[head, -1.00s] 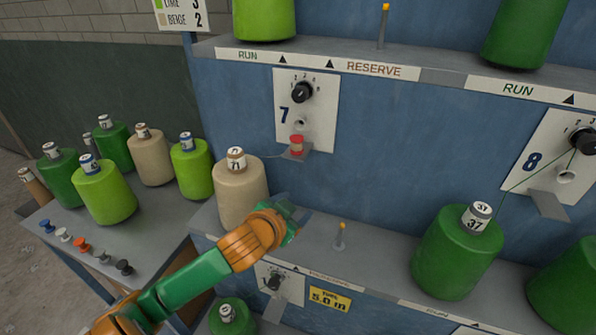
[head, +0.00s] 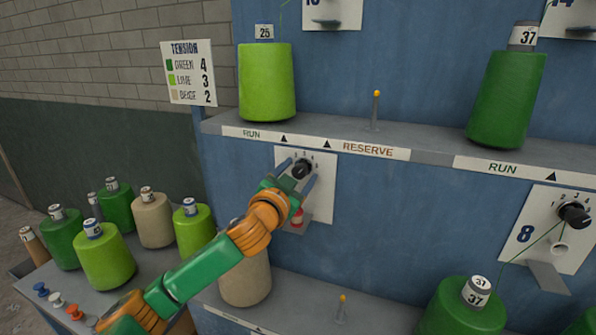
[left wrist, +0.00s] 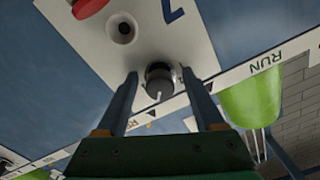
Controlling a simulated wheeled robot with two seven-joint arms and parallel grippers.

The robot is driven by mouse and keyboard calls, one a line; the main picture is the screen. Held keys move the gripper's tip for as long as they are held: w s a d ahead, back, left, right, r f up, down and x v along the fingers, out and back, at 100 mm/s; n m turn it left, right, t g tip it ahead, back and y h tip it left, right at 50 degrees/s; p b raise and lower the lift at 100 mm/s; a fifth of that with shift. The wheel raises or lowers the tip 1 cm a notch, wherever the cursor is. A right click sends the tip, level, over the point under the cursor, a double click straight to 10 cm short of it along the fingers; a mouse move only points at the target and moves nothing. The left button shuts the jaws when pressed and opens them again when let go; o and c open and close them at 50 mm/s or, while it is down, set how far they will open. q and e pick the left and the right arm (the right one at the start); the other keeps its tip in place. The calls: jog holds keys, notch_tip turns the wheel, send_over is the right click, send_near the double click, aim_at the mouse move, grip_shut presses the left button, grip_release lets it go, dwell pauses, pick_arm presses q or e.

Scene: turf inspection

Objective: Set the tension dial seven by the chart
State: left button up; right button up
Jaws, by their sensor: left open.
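The black tension dial seven (head: 303,168) sits on a white plate (head: 322,190) on the blue frame. My left gripper (head: 300,178) is at the dial, open. In the left wrist view the dial (left wrist: 160,80) lies between the two fingertips (left wrist: 159,76), with gaps on both sides. A white pointer mark shows on the knob, but the number it points to cannot be read. The tension chart (head: 189,72) reads green 4, lime 3, beige 2. A beige cone (head: 246,278) stands on the shelf below plate seven, partly hidden by my arm. My right gripper is out of view.
A shelf edge with RUN and RESERVE labels (head: 368,150) runs above. Dial eight (head: 574,214) is at the right. Several cones crowd the side table (head: 75,290) at left.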

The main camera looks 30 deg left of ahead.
pick_arm(q)
jog(key=shift+c, duration=0.2)
grip_shut()
